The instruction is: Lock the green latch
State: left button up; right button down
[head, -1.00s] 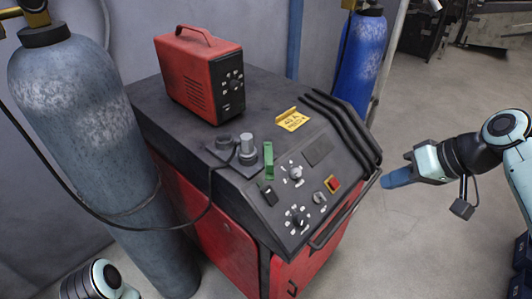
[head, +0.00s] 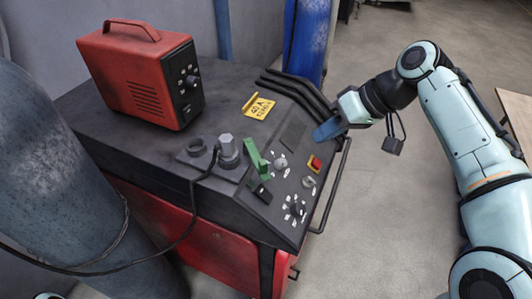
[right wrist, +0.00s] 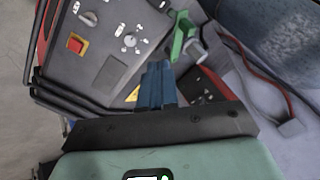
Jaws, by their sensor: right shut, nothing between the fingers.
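The green latch (head: 256,158) stands on the sloped black panel of the red and black machine, beside a grey cylindrical knob (head: 228,148). In the right wrist view the latch (right wrist: 181,37) shows beyond my fingertips. My right gripper (head: 320,136) has blue fingers and is shut and empty. It is at the right edge of the panel, to the right of the latch and apart from it. The shut fingers also show in the right wrist view (right wrist: 157,72). My left gripper is out of view.
A red box with a handle (head: 145,78) stands on the machine top. Black bars (head: 298,92) and a front handle (head: 330,190) edge the panel. Gas cylinders (head: 60,170) and (head: 306,40) stand nearby. A cable crosses the left side.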

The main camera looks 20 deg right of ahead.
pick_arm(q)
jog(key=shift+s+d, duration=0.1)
pick_arm(e)
jog(key=shift+s+d, duration=0.15)
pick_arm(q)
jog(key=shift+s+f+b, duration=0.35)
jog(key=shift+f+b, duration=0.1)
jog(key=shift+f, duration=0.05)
pick_arm(e)
jog(key=w+a+f, duration=0.4)
jog(key=a+f, duration=0.4)
jog(key=shift+w+a, duration=0.25)
jog(key=shift+w, duration=0.05)
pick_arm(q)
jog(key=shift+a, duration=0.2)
